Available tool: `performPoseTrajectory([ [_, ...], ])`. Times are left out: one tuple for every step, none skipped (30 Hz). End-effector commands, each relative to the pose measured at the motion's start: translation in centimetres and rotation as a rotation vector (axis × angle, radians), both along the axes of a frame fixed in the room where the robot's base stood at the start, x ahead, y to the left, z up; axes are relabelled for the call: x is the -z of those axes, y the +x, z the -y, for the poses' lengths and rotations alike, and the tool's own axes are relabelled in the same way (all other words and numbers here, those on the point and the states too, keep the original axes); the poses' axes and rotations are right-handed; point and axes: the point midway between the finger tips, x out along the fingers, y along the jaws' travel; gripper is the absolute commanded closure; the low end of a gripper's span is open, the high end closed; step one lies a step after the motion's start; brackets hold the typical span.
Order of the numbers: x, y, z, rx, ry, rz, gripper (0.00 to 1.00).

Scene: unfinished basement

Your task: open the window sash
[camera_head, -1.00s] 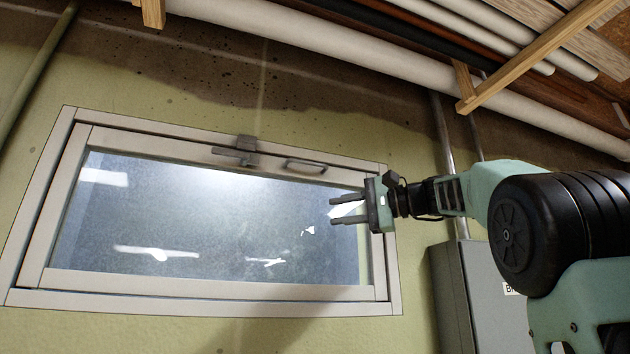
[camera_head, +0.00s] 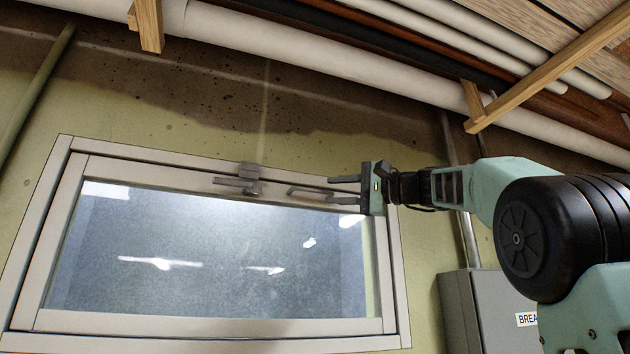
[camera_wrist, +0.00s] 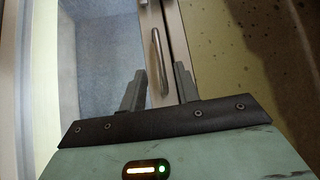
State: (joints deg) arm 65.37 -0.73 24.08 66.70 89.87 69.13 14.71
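The window sash (camera_head: 140,322) is a pale framed pane that sits flush in its outer frame (camera_head: 58,200) and looks shut. A grey bar handle (camera_head: 308,191) is on the sash's top rail, with a grey latch (camera_head: 240,182) to its left. My gripper (camera_head: 345,190) is open beside the right end of the handle, its fingers pointing left. In the wrist view the handle (camera_wrist: 157,58) lies ahead, between the lines of my two open fingers (camera_wrist: 160,85). I cannot tell whether the handle's near end is between the fingertips.
A grey breaker box (camera_head: 480,310) is on the wall right of the window, with a conduit (camera_head: 463,225) above it. White pipes (camera_head: 330,60) and wooden braces (camera_head: 545,70) run overhead.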

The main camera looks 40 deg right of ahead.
Motion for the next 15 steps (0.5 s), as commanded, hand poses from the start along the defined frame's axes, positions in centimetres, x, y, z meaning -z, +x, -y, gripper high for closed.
performPoseTrajectory([
  [-0.7, 0.9, -0.5, -0.003, 0.002, -0.002, 0.69],
  [-0.8, 1.4, -0.8, -0.003, 0.002, -0.002, 0.69],
  [-0.9, 2.0, -1.1, -0.003, 0.004, -0.002, 0.69],
  [-0.9, 2.5, -1.4, -0.003, 0.003, -0.002, 0.69],
  [-0.9, 2.9, -1.6, -0.002, 0.001, -0.001, 0.69],
  [-1.0, 3.4, -1.9, -0.002, 0.002, -0.002, 0.69],
  [-1.0, 3.7, -2.1, -0.002, 0.002, -0.002, 0.69],
  [-1.0, 4.0, -2.2, -0.002, 0.002, -0.002, 0.69],
  [-1.0, 4.4, -2.4, -0.002, 0.001, -0.001, 0.69],
  [-1.0, 4.6, -2.6, -0.001, 0.001, -0.001, 0.69],
  [-1.0, 4.8, -2.7, -0.001, 0.001, -0.001, 0.69],
  [-1.0, 4.9, -2.8, -0.001, 0.001, -0.001, 0.69],
  [-0.9, 5.0, -2.9, -0.001, 0.001, -0.001, 0.69],
  [-0.9, 5.1, -2.9, -0.001, 0.001, -0.001, 0.69],
  [-0.9, 5.2, -2.9, 0.0, 0.0, 0.0, 0.69],
])
